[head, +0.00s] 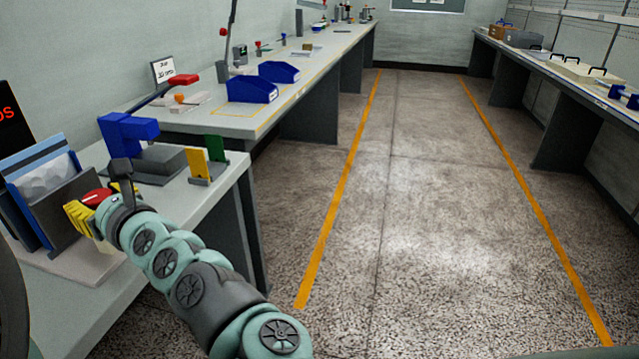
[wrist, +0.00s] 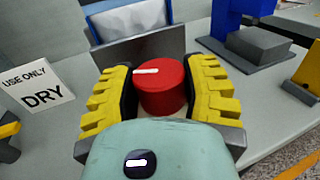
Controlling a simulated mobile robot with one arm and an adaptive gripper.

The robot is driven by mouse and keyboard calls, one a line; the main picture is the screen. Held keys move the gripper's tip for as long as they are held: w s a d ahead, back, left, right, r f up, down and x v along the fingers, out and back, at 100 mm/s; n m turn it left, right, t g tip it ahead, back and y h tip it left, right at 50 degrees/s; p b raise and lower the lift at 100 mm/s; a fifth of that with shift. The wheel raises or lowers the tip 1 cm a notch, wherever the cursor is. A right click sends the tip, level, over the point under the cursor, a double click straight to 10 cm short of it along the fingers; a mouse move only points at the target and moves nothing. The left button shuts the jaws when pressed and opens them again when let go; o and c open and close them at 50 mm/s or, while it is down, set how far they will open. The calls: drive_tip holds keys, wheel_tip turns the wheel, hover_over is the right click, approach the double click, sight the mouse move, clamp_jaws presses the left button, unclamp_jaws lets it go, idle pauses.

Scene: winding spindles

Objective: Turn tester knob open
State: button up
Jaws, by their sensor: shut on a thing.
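The tester knob (wrist: 161,88) is a round red knob with a white mark on its top, set in front of a grey upright panel (wrist: 140,52). In the wrist view the white mark points to the left. My gripper (wrist: 161,92) has its yellow ribbed fingers on the left and right sides of the knob, shut on it. In the head view the red knob (head: 97,197) shows partly behind my gripper (head: 84,214), at the left bench. The knob's lower front is hidden by my wrist in the wrist view.
A blue and grey fixture (head: 130,128) stands behind the knob, with yellow and green plates (head: 207,162) to its right. A "USE ONLY DRY" sign (wrist: 37,82) stands left of the gripper. Blue bins (head: 252,89) sit on the farther bench. The aisle floor (head: 400,200) is clear.

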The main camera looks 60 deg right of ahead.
drive_tip(key=shift+d+f+y+b, duration=0.15)
drive_tip(key=shift+f+y+b, duration=0.15)
drive_tip(key=shift+b, duration=0.15)
drive_tip(key=n+g+y+b, duration=0.1)
drive_tip(key=n+y+b, duration=0.2)
drive_tip(key=b, duration=0.4)
drive_tip(key=shift+n+y, duration=0.3)
drive_tip(key=shift+y, duration=0.6)
drive_tip(key=n+y+b, duration=0.1)
drive_tip(key=y+b, duration=0.1)
drive_tip(key=b, duration=0.1)
drive_tip(key=shift+n+g, duration=0.3)
drive_tip(key=n+y+b, duration=0.1)
drive_tip(key=n+g+y+b, duration=0.1)
drive_tip(key=g+y+b, duration=0.1)
drive_tip(key=b, duration=0.1)
drive_tip(key=shift+r+n+y, duration=0.25)
drive_tip(key=shift+n+y, duration=0.15)
drive_tip(key=shift+r+n+g+y+b, duration=0.1)
drive_tip(key=shift+n+g+y+b, duration=0.85)
drive_tip(key=shift+g+y, duration=0.4)
drive_tip(key=shift+n+g, duration=0.25)
drive_tip(key=shift+g, duration=0.2)
drive_tip(key=n+g+y+b, duration=0.1)
drive_tip(key=b, duration=0.2)
drive_tip(key=n+g+b, duration=0.1)
drive_tip(key=b, duration=0.3)
drive_tip(key=shift+s+f+g+y, duration=0.1)
drive_tip(key=shift+f+g+y, duration=0.1)
drive_tip(key=shift+g+y, duration=0.15)
